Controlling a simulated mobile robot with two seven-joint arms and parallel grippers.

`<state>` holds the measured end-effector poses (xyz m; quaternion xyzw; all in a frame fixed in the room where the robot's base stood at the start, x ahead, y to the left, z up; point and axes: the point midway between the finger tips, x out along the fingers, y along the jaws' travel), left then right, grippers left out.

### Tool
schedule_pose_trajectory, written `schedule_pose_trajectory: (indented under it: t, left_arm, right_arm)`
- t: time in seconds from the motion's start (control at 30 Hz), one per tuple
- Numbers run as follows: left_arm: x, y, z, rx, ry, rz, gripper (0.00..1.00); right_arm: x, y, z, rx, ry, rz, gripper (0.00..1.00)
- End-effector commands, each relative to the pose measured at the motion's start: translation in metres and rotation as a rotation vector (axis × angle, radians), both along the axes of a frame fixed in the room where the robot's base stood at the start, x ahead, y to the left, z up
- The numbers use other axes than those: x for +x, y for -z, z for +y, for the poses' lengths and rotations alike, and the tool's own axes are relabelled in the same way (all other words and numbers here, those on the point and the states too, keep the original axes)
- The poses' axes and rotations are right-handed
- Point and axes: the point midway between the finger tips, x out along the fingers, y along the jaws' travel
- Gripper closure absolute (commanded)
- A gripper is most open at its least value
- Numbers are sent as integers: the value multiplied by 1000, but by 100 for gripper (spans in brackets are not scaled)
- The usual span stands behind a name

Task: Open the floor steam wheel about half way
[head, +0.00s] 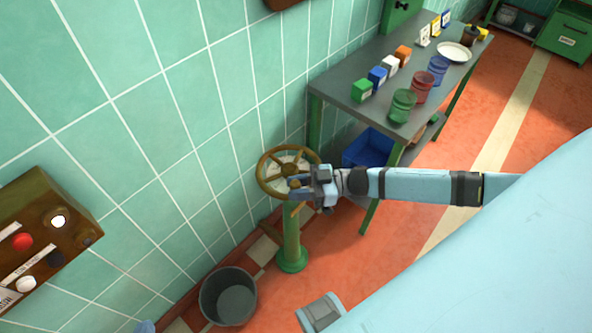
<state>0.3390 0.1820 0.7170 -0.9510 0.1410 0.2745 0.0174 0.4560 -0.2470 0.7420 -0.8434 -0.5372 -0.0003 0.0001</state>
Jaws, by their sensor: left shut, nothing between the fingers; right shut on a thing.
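The floor steam wheel (264,168) is a brass-brown handwheel with spokes, lying nearly flat on top of a green post (291,235) beside the tiled wall. My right gripper (303,186) reaches in from the right and is shut on the near right part of the wheel. Its fingers cover that part of the rim, so the exact contact is hidden. My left gripper cannot be made out in the head view. A small pale blue piece shows at the bottom edge, too little to identify.
A dark bucket (228,297) stands on the floor left of the post. A grey-topped table (340,84) with tins, boxes and a plate (454,52) stands behind, with a blue crate (368,148) below. A brown control box (42,235) is on the left wall.

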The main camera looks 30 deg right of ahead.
Motion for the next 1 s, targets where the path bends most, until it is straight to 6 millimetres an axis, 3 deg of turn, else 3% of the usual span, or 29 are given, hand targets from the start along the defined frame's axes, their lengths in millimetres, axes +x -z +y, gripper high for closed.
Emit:
schedule_pose_trajectory:
  t: [0.03,0.13,0.53,1.0]
  left_arm:
    - [0,0,0,0,0,0,100]
    - [0,0,0,0,0,0,100]
    - [0,-1,0,0,0,0,100]
    - [0,-4,0,-3,-1,3,100]
  right_arm:
    - [0,1,-2,-4,3,1,69]
    - [0,1,-1,-4,2,1,47]
    - [-4,1,-8,-4,1,2,47]
    - [-46,1,-97,-5,2,3,47]
